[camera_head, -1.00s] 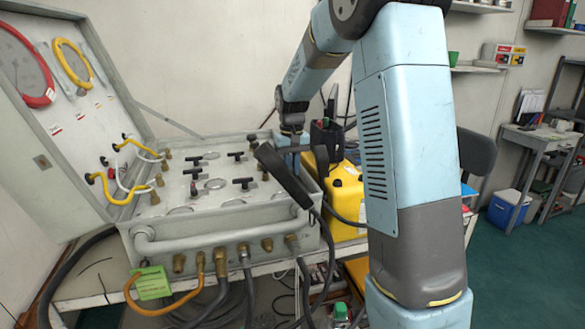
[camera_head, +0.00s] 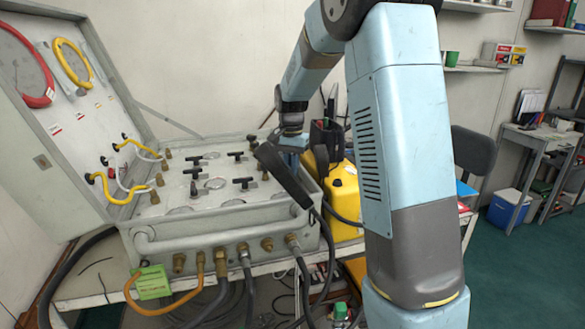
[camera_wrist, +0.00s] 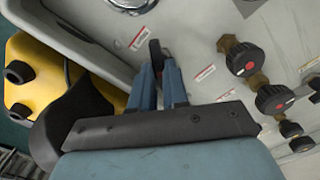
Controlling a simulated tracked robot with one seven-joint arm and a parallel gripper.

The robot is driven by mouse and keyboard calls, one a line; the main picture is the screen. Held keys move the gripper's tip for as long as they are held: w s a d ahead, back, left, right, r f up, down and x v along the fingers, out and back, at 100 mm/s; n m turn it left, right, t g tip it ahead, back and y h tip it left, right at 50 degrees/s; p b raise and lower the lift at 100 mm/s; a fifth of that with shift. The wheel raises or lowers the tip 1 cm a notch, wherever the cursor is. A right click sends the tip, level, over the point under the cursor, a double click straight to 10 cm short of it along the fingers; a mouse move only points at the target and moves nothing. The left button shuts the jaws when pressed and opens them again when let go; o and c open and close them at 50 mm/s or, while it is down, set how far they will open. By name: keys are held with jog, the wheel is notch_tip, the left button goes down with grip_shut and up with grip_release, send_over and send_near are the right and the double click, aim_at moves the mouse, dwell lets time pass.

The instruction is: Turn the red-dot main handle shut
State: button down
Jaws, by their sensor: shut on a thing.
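In the wrist view, my gripper (camera_wrist: 159,72) has its two blue fingers closed around a dark handle (camera_wrist: 155,48), with a small reddish patch beside it. The fingers hide most of this handle, so its exact angle is hard to tell. It sits on the pale panel face (camera_wrist: 195,45), close to the case's raised rim. In the head view, my gripper is over the right end of the air panel case (camera_head: 190,234), its fingertips hidden behind a black bar on my wrist.
Black T-handles (camera_head: 244,182) stand on the panel to the left. Black knobs with red centres (camera_wrist: 244,60) stand on brass fittings in the wrist view. A yellow container (camera_head: 343,200) stands right of the case. The open lid (camera_head: 45,150) rises at left.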

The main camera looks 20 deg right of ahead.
jog(key=m, duration=0.5)
jog(key=shift+m, duration=0.3)
jog(key=m, duration=0.4)
jog(key=shift+m, duration=0.3)
jog(key=shift+w, duration=0.1)
jog(key=c, duration=1.1)
grip_release()
notch_tip(320, 180, up, 14)
jog(key=shift+f, duration=0.15)
